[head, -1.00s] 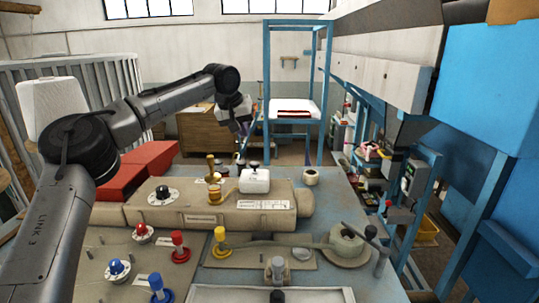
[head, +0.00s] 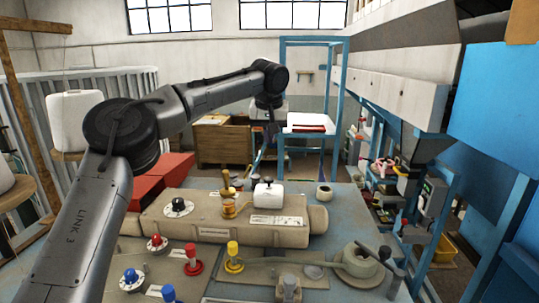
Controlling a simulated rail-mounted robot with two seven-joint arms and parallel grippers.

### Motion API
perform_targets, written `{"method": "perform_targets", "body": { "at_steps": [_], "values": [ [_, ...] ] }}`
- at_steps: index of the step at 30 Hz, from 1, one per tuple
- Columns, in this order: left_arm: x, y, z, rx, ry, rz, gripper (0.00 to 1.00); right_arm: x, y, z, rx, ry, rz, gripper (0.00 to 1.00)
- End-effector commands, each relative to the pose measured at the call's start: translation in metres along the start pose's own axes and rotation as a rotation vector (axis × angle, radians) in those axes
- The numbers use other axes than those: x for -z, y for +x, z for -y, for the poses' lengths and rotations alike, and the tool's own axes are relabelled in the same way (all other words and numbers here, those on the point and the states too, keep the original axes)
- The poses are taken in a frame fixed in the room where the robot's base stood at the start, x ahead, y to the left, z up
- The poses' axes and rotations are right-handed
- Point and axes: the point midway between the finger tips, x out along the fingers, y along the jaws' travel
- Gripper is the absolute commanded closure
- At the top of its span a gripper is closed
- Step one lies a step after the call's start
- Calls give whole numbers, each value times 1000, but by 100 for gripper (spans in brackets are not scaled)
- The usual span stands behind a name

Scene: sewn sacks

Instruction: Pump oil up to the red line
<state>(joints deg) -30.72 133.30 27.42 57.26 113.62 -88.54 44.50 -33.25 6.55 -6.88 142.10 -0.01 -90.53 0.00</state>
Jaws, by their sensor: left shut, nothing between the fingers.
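A small oil sight glass with amber content (head: 229,208) stands on the beige machine body (head: 160,216). A brass-coloured knob (head: 226,180) rises just behind it. A red line on the glass is too small to make out. A white block with a black knob (head: 267,198) sits to its right and may be part of the pump. My left gripper (head: 269,135) is shut and empty, pointing down in the air above and beyond the machine, apart from it. Its fingertips are small and dark. My right gripper is not in view.
A black-and-white dial (head: 178,207) is left on the machine. Red (head: 193,261), yellow (head: 233,257) and blue (head: 131,279) knobs stand in front. A round beige part with a crank (head: 359,261) is at the right. A blue frame (head: 283,100) stands behind.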

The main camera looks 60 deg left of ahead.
Motion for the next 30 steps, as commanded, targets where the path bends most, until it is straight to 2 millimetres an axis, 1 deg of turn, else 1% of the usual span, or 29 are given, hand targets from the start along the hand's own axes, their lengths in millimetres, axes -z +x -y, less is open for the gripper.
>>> {"method": "perform_targets", "body": {
  "at_steps": [5,12,16,21,24,30],
  "values": [
    [0,26,1,1,0,4,100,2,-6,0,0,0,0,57],
    [0,72,1,2,0,4,100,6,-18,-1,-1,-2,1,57],
    [0,93,1,2,0,3,100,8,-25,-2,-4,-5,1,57],
    [-6,113,1,0,0,3,100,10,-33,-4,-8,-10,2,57],
    [-8,122,1,1,0,2,100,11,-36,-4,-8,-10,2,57],
    [-10,130,2,0,-2,0,100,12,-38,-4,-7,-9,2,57]
  ]
}}
